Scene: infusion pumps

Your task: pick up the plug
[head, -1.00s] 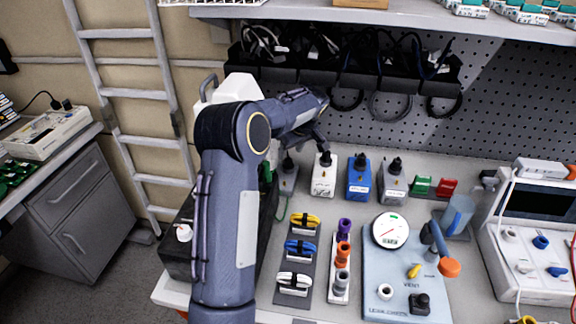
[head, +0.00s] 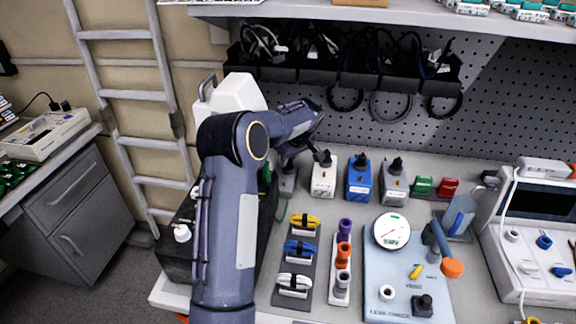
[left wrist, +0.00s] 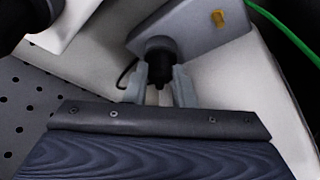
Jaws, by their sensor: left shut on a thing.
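A black plug (left wrist: 160,50) stands on a small grey box (left wrist: 195,28) in the left wrist view. My left gripper (left wrist: 158,82) is shut on it, with one pale finger on each side. In the head view the same grey box (head: 287,184) is the leftmost in the row, and my left gripper (head: 291,152) is at its top. My wrist and fingers hide most of the plug there. The plug is still at the box; I cannot tell whether it is seated. My right gripper is not in view.
A white box (head: 323,180), a blue box (head: 359,182) and another grey box (head: 393,186), each with a black plug, stand close on the right. A pegboard (head: 500,110) rises behind. Cable holders (head: 291,286) and a gauge panel (head: 390,265) lie in front.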

